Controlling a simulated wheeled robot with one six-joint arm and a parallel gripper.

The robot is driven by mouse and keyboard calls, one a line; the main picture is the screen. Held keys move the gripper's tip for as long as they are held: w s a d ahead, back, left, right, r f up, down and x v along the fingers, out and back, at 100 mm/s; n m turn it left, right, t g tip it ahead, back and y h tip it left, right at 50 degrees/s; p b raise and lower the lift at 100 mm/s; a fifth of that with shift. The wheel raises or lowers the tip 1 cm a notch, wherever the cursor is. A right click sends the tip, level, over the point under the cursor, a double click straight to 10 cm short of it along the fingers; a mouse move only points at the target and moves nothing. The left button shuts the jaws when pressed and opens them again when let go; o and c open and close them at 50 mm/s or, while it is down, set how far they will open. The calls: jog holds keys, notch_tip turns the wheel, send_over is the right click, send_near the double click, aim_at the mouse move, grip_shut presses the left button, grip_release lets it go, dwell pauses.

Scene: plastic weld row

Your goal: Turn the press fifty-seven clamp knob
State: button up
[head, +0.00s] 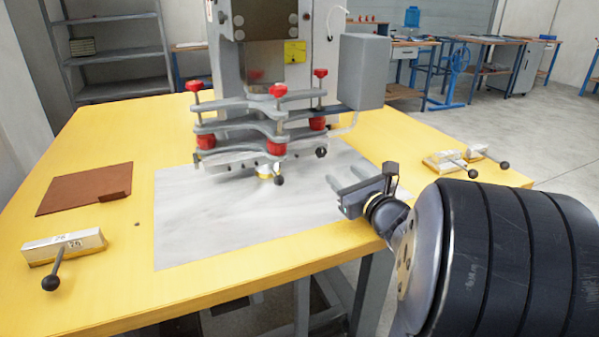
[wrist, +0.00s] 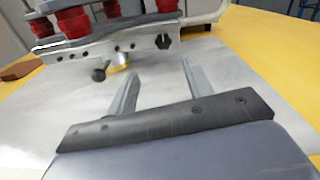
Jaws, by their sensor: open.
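The press (head: 260,125) stands on the yellow table, with a grey plate stack, red knobs and a lower bar. A black lobed knob (head: 321,152) sits at the right end of that bar; it shows in the wrist view (wrist: 162,42) too. I take it for the clamp knob, but I can read no fifty-seven. A black ball handle (head: 279,180) hangs under the bar beside a yellow-gold part (head: 264,172). My gripper (head: 342,174) is open and empty, right of the bar. In the wrist view its fingers (wrist: 160,68) point towards the knob, apart from it.
A pale sheet (head: 205,228) covers the table's middle. Metal blocks with ball levers lie at the front left (head: 65,247) and right (head: 447,160). A brown pad (head: 85,190) lies at the left. A grey box (head: 365,70) hangs at the press's right side.

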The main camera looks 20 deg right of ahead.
aim_at(322, 153)
jog(key=shift+w+d, duration=0.2)
jog(key=shift+w, duration=0.35)
jog(key=w+b, duration=0.1)
jog(key=w, duration=0.4)
jog(key=w+b, duration=0.1)
jog(key=w, duration=0.4)
jog(key=shift+a, duration=0.2)
jog(key=shift+c, duration=0.2)
jog(key=c, duration=0.9)
